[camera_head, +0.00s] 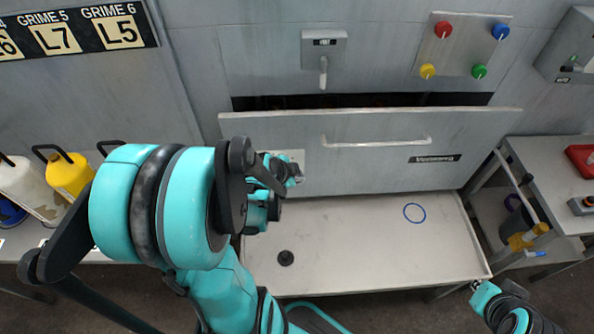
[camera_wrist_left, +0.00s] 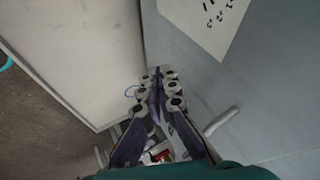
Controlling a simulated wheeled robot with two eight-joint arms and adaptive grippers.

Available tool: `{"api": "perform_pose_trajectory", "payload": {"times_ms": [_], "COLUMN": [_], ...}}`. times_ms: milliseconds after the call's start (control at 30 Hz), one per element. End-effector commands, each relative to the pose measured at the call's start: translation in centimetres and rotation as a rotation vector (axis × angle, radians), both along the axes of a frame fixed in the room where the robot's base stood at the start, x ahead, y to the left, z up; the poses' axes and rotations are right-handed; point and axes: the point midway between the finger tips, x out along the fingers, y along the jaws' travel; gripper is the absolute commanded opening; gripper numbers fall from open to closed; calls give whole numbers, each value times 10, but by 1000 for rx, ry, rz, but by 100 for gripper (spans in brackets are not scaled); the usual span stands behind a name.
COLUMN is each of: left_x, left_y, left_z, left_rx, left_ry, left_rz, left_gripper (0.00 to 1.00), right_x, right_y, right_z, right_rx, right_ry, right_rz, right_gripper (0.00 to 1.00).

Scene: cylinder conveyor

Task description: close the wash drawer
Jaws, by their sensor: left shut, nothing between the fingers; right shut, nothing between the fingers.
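The wash drawer (camera_head: 375,170) has a wide grey front with a bar handle (camera_head: 375,142) and a dark nameplate. It stands out from the wall panel, with a dark gap (camera_head: 360,101) along its top. My left gripper (camera_head: 294,172) is shut and empty near the left part of the drawer front, by a white label. In the left wrist view the shut fingers (camera_wrist_left: 155,76) point along the grey front (camera_wrist_left: 265,95), and the handle (camera_wrist_left: 221,122) shows at right. Contact cannot be told. My right gripper (camera_head: 477,288) is shut and empty, low at right.
A pale tray table (camera_head: 350,240) lies below the drawer, with a blue ring (camera_head: 414,213) and a dark drain (camera_head: 285,258). A tap (camera_head: 323,70) and coloured knobs (camera_head: 443,29) are above. Bottles (camera_head: 68,175) stand at left. A side bench (camera_head: 560,180) is at right.

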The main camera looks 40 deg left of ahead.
Motion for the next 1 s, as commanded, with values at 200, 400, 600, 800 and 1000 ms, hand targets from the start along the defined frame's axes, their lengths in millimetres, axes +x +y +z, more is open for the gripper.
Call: {"api": "perform_pose_trajectory", "payload": {"times_ms": [200, 400, 600, 800, 1000], "left_x": [7, 30, 56, 78, 90], "left_y": [2, 3, 3, 19, 28], "left_z": [-13, -46, -80, -84, -82], "left_rx": [7, 6, 6, 5, 5], "left_ry": [-1, -1, -1, -1, -1], "left_rz": [-11, -12, -10, -7, -7], "left_gripper": [0, 0, 0, 0, 0], "right_x": [-5, -5, -5, -5, -5], "right_y": [-5, -4, -4, -4, -4], "right_z": [-12, -34, -56, -64, -67], "right_rx": [-27, -25, -24, -24, -23], "right_ry": [-3, -3, -3, -3, -3], "right_rz": [16, 16, 15, 15, 15], "right_gripper": [0, 0, 0, 0, 0]}}
